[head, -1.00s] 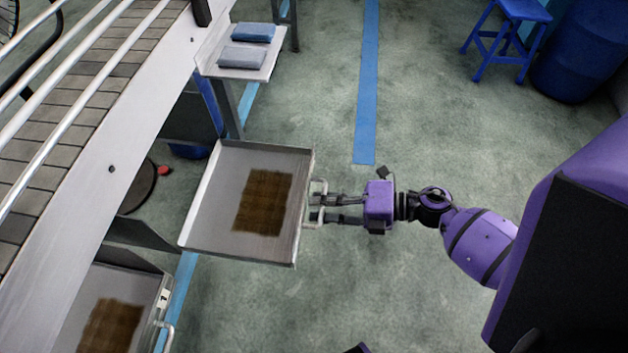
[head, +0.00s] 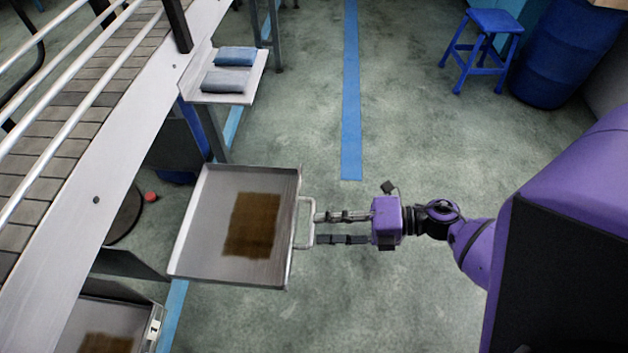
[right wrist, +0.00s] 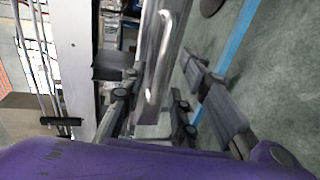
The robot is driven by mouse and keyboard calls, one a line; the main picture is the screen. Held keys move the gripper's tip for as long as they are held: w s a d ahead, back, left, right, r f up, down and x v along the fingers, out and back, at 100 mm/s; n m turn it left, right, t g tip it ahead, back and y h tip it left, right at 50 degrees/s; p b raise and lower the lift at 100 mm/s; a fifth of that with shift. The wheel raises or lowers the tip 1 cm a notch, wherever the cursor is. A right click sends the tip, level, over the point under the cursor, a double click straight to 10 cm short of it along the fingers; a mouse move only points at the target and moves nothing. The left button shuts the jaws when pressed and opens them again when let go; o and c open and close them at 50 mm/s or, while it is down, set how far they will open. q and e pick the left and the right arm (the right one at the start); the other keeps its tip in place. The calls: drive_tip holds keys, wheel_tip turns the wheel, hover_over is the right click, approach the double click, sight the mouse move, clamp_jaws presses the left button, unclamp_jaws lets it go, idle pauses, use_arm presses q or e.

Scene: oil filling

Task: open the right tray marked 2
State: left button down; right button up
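A shallow metal tray (head: 200,235) stands pulled out from beside the conveyor, with a brown patch on its floor. I see no number on it. Its silver handle (head: 292,262) faces my right gripper (head: 318,228). That gripper is open, its two fingers apart and level with the handle, tips just right of the handle's outer bar. In the right wrist view the handle (right wrist: 165,50) lies between the open fingers, with no visible grip on it. A second tray (head: 122,318) at the lower left has a small label, too small to read surely. My left gripper is out of view.
The conveyor (head: 105,150) runs along the left. A small shelf (head: 212,97) with two folded cloths (head: 236,57) stands behind the tray. A blue stool (head: 490,25) and blue barrel (head: 565,55) are at the far right. The floor right of the tray is clear.

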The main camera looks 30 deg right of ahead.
drive_tip(key=v, duration=0.8)
